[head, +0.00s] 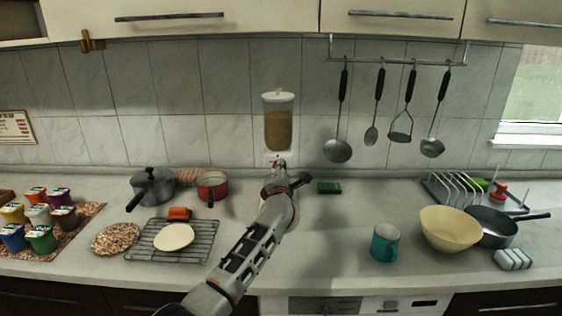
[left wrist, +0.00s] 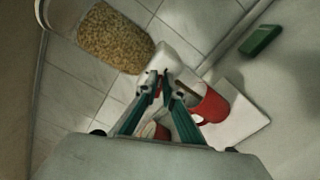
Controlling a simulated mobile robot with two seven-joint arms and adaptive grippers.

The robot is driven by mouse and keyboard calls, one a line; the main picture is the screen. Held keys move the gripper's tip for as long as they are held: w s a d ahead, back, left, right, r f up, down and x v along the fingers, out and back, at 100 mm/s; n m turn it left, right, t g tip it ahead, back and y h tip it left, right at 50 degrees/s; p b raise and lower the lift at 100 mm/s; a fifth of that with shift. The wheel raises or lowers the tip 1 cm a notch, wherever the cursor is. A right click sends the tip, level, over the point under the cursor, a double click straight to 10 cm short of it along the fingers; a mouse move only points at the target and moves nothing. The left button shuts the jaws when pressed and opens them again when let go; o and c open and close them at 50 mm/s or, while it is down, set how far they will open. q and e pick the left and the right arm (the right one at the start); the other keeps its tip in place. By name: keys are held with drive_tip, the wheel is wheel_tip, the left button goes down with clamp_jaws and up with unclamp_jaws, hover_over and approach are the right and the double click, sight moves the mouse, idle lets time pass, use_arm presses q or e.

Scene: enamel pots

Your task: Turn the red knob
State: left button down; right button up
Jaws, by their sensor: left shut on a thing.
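A clear dispenser of grain (head: 279,128) with a white lid hangs on the tiled wall; it also shows in the left wrist view (left wrist: 115,40). Its white lower part (left wrist: 176,55) is at my fingertips. My left gripper (left wrist: 166,88) reaches up to the dispenser's underside, with its fingers closed together there. In the head view the left gripper (head: 279,177) is just below the dispenser. The red knob is mostly hidden between the fingers, so its angle cannot be told. A red cup-like thing (left wrist: 212,104) is beside the fingers. My right gripper is not in view.
A green sponge (head: 328,187) lies right of my gripper. A red pot (head: 212,186), a grey pot (head: 153,188) and a wire rack (head: 160,250) stand left. A teal mug (head: 385,242) and cream bowl (head: 449,229) stand right. Utensils hang above.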

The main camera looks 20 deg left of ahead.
use_arm(q)
drive_tip(key=shift+f+m, duration=0.2)
drive_tip(key=shift+m, duration=0.85)
drive_tip(key=shift+f+m, duration=0.2)
drive_tip(key=shift+m, duration=0.85)
drive_tip(key=c, duration=2.2)
unclamp_jaws()
drive_tip(key=shift+v, duration=6)
drive_tip(key=shift+o, duration=0.5)
